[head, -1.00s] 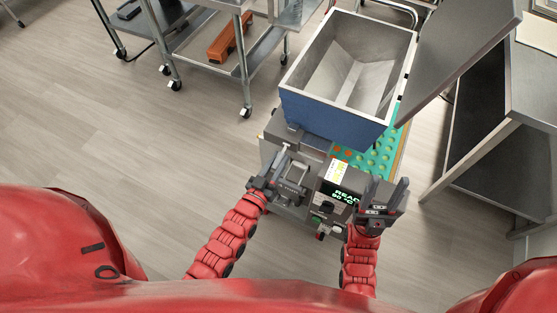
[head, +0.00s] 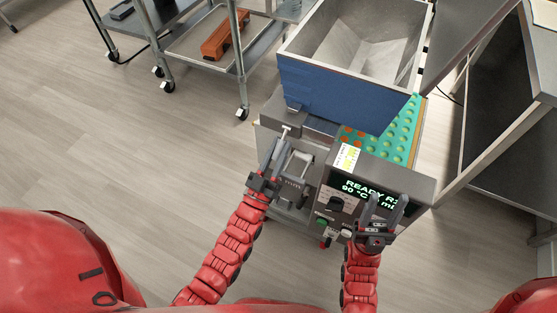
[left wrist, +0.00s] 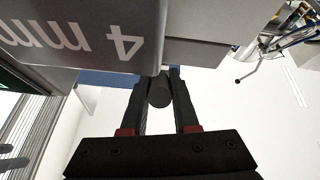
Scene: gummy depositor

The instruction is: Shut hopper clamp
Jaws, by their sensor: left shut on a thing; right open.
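The blue hopper (head: 340,98) stands open-topped on the depositor (head: 395,176), its metal inside empty. The clamp, with a pale metal bar (head: 285,133), sits below the hopper's left front, partly hidden by my left gripper. My left gripper (head: 275,152) is there with its fingers pointing toward the hopper. In the left wrist view, it is shut on a dark round handle (left wrist: 160,91), apparently the clamp's. My right gripper (head: 385,207) is open and empty in front of the display panel, fingers up.
A green mould tray (head: 398,143) lies under the hopper. The panel has a lit display (head: 372,190), a knob and a green button (head: 321,221). A steel cart (head: 190,45) stands back left, a grey bench (head: 510,110) at right. The floor at left is clear.

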